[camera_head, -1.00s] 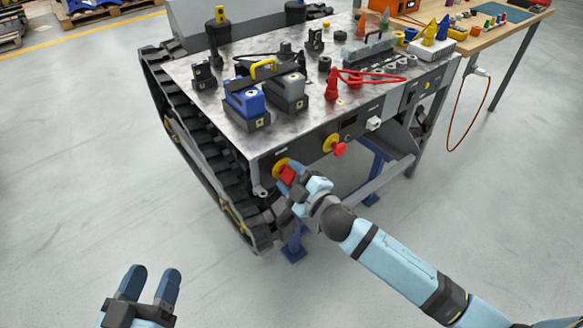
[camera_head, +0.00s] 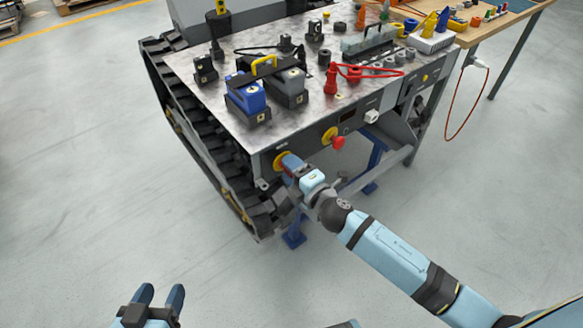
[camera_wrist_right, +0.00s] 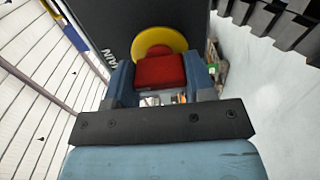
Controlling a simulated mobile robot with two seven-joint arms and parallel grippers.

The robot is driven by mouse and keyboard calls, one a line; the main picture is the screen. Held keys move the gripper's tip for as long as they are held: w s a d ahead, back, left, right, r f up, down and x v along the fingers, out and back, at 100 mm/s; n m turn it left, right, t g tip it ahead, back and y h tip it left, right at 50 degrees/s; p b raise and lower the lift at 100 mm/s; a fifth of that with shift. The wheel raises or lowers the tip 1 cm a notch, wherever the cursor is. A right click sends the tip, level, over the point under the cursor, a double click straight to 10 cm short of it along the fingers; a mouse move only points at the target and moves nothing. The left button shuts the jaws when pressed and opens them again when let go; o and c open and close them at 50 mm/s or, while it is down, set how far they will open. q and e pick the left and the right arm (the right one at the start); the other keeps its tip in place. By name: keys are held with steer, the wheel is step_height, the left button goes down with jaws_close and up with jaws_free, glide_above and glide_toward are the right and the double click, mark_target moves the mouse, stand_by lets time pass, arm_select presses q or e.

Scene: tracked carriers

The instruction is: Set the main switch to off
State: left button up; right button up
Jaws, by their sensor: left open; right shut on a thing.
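The main switch is a red handle (camera_wrist_right: 160,72) on a yellow round plate (camera_wrist_right: 158,38), set in the carrier's dark front panel. In the head view the yellow plate (camera_head: 281,161) shows at the panel's left end; the red handle is mostly hidden there by my gripper. My right gripper (camera_head: 291,164) is shut on the red handle. In the right wrist view its blue fingers (camera_wrist_right: 159,80) stand on either side of the handle. My left gripper (camera_head: 160,296) is open and empty, low at the left, over the floor and away from the carrier.
A red mushroom button (camera_head: 338,142) on a yellow plate sits right of the switch. Blue and grey blocks (camera_head: 247,97) and a red cable (camera_head: 370,75) lie on the carrier's top (camera_head: 205,95). A black track (camera_head: 190,120) runs along its left side. The floor in front is clear.

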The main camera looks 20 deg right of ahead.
arm_select(q)
steer(key=shift+a+f, duration=0.1)
stand_by(0.3)
arm_select(e)
steer(key=o, duration=0.9)
steer(key=shift+s, duration=0.1)
arm_select(q)
steer(key=shift+a+f, duration=0.1)
arm_select(e)
steer(key=v, duration=1.3)
steer(key=shift+s, duration=0.3)
